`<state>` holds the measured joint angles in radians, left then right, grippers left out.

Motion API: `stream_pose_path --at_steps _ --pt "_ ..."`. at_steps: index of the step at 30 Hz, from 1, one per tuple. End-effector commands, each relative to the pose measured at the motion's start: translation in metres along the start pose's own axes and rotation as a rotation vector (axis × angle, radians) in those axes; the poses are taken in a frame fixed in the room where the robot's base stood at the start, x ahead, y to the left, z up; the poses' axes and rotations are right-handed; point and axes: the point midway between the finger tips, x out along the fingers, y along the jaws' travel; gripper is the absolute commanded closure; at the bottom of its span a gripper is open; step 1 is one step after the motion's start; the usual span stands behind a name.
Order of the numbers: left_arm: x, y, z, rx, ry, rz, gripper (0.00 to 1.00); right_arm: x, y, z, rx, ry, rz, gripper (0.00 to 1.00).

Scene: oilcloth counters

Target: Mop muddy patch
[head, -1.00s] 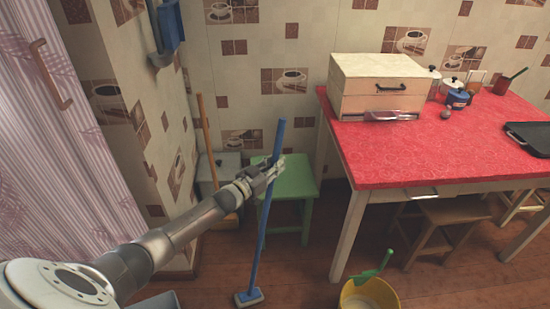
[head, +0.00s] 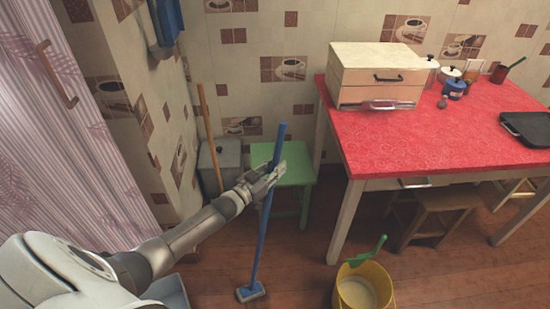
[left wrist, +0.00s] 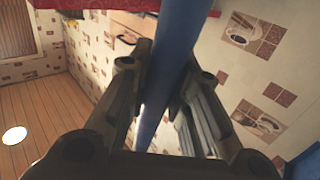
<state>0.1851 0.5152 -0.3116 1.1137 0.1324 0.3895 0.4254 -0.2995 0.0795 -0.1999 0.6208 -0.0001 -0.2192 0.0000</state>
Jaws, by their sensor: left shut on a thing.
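A blue mop (head: 262,235) stands nearly upright, its small head (head: 250,292) low at the wooden floor. My left gripper (head: 266,178) is shut on the upper part of its handle. In the left wrist view the blue handle (left wrist: 172,65) runs between the two fingers. No muddy patch shows clearly in these frames. My right gripper is not in view.
A green stool (head: 297,172) stands just behind the mop. A yellow bucket (head: 362,290) with a green-handled tool (head: 372,250) is on the floor to the right. The red-covered table (head: 430,145) stands behind it. A wooden-handled tool (head: 209,135) leans at the wall near a grey bin (head: 229,165).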

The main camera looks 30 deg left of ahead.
Motion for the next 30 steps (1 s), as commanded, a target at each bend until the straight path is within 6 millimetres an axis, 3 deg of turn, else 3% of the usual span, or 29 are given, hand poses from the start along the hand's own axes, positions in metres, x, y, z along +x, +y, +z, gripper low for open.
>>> stream_pose_path --at_steps 3,16,30 --pt "-0.006 0.006 -0.005 0.0 0.004 0.001 1.0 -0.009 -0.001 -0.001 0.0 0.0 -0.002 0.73" --pt "-0.01 0.01 -0.003 0.001 0.004 0.0 1.0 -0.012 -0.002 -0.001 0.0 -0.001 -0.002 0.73" --pt "-0.039 0.038 0.001 -0.002 0.002 -0.001 1.0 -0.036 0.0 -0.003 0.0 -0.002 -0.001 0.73"
